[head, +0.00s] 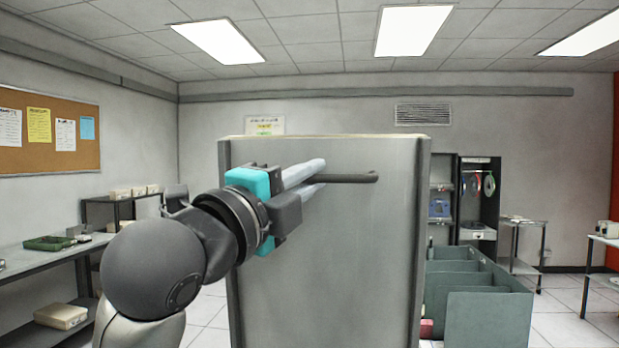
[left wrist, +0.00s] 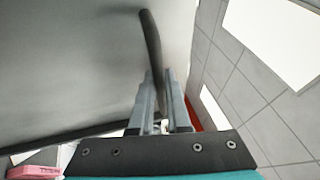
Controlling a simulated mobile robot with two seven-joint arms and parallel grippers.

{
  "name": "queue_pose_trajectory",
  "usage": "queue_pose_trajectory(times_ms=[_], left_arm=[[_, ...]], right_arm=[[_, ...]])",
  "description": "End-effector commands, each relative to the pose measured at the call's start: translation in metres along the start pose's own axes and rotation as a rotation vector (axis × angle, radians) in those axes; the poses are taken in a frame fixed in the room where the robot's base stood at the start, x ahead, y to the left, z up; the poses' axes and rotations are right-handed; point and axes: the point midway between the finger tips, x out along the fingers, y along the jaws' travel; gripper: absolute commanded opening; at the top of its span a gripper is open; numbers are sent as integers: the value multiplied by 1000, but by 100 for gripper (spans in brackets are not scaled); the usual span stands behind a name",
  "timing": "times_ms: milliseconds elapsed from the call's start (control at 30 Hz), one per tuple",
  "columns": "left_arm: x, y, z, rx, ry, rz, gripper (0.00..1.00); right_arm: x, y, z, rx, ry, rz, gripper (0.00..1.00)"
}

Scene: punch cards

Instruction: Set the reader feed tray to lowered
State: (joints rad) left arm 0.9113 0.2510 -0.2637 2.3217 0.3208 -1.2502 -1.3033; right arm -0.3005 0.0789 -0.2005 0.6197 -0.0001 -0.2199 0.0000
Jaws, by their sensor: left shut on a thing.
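The reader feed tray (head: 330,255) is a large grey metal panel standing upright right in front of me in the head view. A dark bar handle (head: 358,178) runs across its upper part. My left gripper (head: 320,172) reaches in from the left and is shut on this handle. In the left wrist view the fingers (left wrist: 160,82) lie on both sides of the dark bar (left wrist: 151,38), and the grey panel (left wrist: 70,60) fills the left. The exact contact between fingers and bar is partly hidden. My right gripper is not in view.
A green-grey divided bin (head: 490,315) stands on the floor to the right of the panel. A bench (head: 45,258) with small boxes is at the left. Dark shelves (head: 478,200) stand behind on the right. The panel hides what is behind it.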

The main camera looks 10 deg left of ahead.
Motion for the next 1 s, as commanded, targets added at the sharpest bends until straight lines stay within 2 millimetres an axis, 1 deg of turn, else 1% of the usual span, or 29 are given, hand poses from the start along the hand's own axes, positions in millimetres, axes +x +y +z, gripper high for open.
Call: queue_pose_trajectory(times_ms=[267, 367, 467, 700, 1000], left_arm=[[0, 0, 0, 0, 0, 2, 0], [6, 0, 2, -3, 0, 10, 0], [20, 0, 7, -10, 2, 33, 0], [63, 8, 24, -37, 4, 95, 0], [108, 23, 42, -50, 6, 117, 0]], right_arm=[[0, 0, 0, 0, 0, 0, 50], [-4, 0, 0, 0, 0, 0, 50], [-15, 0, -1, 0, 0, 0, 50], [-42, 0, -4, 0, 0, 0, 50], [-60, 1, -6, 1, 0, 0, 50]])
